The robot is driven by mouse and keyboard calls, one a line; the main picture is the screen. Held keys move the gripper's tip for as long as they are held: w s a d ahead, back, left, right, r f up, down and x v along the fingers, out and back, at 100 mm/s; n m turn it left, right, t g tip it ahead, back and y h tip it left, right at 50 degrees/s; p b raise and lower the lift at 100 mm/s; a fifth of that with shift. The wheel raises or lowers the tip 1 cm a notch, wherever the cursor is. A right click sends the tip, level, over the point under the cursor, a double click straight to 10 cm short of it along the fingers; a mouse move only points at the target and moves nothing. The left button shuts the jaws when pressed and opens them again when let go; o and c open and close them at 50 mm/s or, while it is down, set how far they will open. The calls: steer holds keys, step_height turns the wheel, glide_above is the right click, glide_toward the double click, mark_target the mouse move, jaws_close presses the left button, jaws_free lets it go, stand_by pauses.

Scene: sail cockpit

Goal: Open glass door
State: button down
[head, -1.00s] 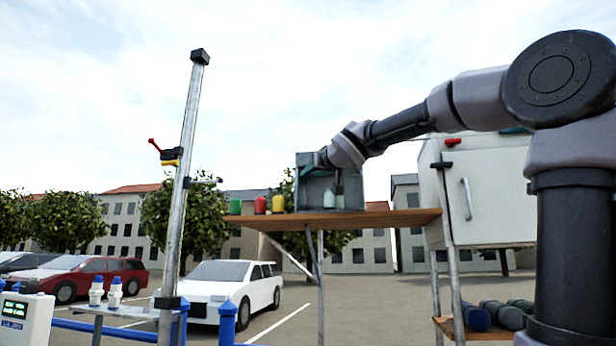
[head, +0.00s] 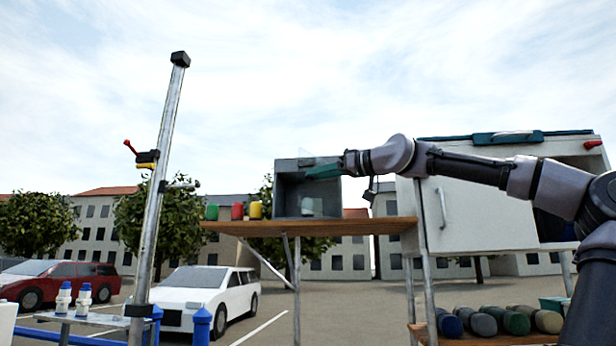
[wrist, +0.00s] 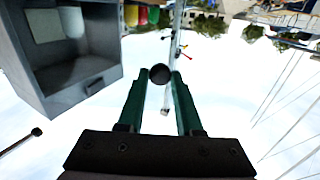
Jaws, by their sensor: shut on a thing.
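A grey box (head: 280,190) stands on a wooden shelf, with a pale object (head: 308,205) inside. My gripper (head: 322,171) is at the box's upper right front in the head view. In the wrist view, the green fingers of my gripper (wrist: 160,80) are shut on a dark round knob (wrist: 160,73). The box (wrist: 80,85) lies to the left of the fingers there, and its inside shows. The glass door is too clear to make out surely, so I cannot tell its angle.
Green, red and yellow containers (head: 238,211) stand left of the box on the wooden shelf (head: 350,226). A white cabinet (head: 470,215) is to the right, behind my arm. A metal post (head: 160,190) rises at left.

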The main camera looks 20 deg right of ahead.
steer(key=s+d+n+g+y, duration=0.3)
steer(key=d+g, duration=0.1)
steer(key=d, duration=0.2)
steer(key=shift+n+y, duration=0.3)
steer(key=shift+n, duration=0.1)
steer(key=shift+s+d, duration=0.1)
steer(key=c, duration=0.6)
jaws_free()
steer(key=v, duration=1)
steer(key=shift+s+d, duration=0.2)
steer(key=shift+d, duration=0.2)
